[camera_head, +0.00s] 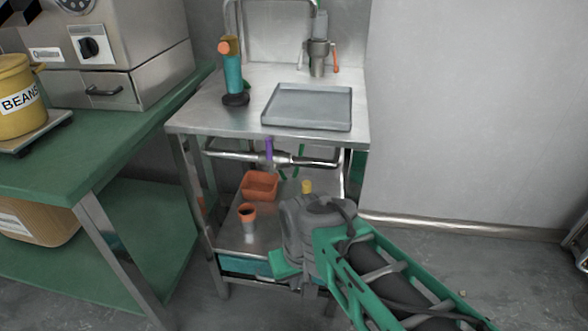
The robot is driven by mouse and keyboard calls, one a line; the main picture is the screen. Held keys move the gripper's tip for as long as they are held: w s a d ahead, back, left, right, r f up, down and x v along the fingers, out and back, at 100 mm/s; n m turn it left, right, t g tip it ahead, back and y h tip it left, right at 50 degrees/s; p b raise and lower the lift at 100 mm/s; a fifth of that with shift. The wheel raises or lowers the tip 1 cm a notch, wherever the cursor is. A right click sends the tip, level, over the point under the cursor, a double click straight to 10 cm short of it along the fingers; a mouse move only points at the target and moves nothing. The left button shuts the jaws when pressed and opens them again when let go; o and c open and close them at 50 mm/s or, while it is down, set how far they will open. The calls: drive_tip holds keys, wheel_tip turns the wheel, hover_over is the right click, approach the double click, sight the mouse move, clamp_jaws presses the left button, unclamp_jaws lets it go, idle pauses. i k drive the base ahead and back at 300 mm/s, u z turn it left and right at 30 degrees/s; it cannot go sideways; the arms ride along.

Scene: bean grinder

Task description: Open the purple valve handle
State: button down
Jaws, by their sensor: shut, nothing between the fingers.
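The purple valve handle (268,148) sits upright on a horizontal metal pipe (228,155) under the front edge of the steel table. It is small and its exact turn is hard to tell. My arm reaches in from the lower right with green and grey links. My gripper (275,264) is at the front of the table's lower shelf, below and in front of the handle and clear of it. My gripper is shut and empty. My arm's grey wrist covers part of the lower shelf.
The steel table (215,110) holds a grey tray (307,107), a teal and orange tool (233,75) and a tap with an orange lever (319,58). An orange bin (260,186) and an orange-rimmed cup (248,219) stand below. A green bench (90,165) is at left. Floor at right is free.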

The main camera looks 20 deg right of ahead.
sight(268, 142)
drive_tip(key=k, duration=0.65)
drive_tip(key=u, duration=1.7)
drive_tip(key=i, duration=1.1)
drive_tip(key=z, duration=1.55)
